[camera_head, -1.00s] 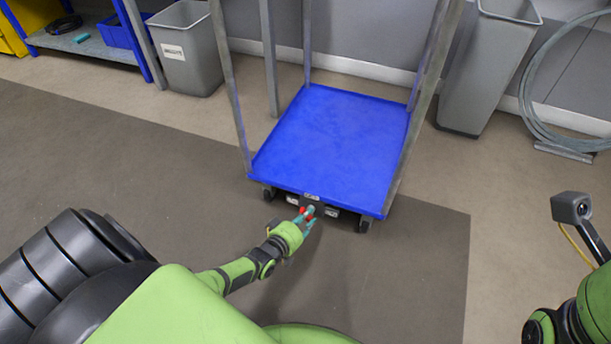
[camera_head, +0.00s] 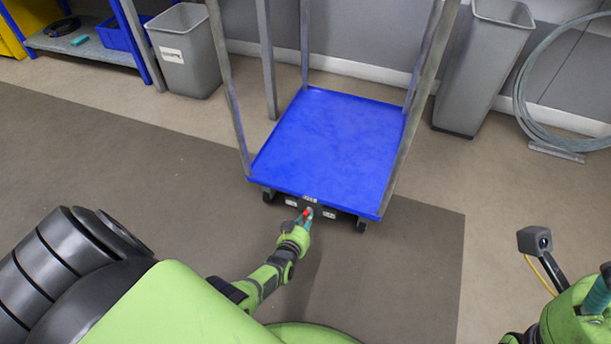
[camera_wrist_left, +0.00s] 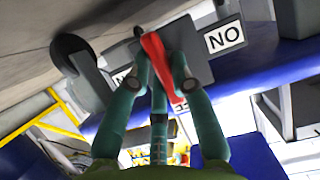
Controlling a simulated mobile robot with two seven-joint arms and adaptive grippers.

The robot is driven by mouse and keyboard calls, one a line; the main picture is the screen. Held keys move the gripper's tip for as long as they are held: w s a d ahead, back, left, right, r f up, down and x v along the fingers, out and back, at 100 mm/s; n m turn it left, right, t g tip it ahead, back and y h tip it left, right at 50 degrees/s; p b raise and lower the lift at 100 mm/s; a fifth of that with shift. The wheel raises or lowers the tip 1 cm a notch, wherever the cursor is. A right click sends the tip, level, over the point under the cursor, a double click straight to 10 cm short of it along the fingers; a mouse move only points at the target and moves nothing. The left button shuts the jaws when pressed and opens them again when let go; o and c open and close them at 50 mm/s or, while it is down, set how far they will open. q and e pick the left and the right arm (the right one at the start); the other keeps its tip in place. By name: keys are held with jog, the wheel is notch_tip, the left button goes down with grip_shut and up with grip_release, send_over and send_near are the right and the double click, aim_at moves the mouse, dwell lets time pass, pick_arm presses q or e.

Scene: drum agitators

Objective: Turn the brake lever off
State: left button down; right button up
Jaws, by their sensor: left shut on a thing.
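The red brake lever (camera_head: 307,213) is at the front edge of the blue cart (camera_head: 330,140), low and near the middle. My left gripper (camera_head: 302,220) reaches it from the front and is shut on it. In the left wrist view the lever (camera_wrist_left: 158,62) lies slightly slanted between the teal fingers of the left gripper (camera_wrist_left: 160,78). It comes from a dark block (camera_wrist_left: 190,62) with a white label reading "NO" (camera_wrist_left: 225,37) to its right. Another label is mostly hidden behind the left finger. My right gripper (camera_head: 598,292) shows only partly at the right edge.
The cart has grey uprights and black casters (camera_head: 362,226). Grey bins stand behind it, at left (camera_head: 187,55) and right (camera_head: 482,70). A coiled hose (camera_head: 530,100) hangs at the right wall. The floor in front of the cart is clear.

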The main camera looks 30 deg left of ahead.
dwell(0.4)
pick_arm(q)
jog(key=c, duration=1.1)
grip_release()
jog(key=shift+r, duration=0.15)
notch_tip(320, 180, up, 10)
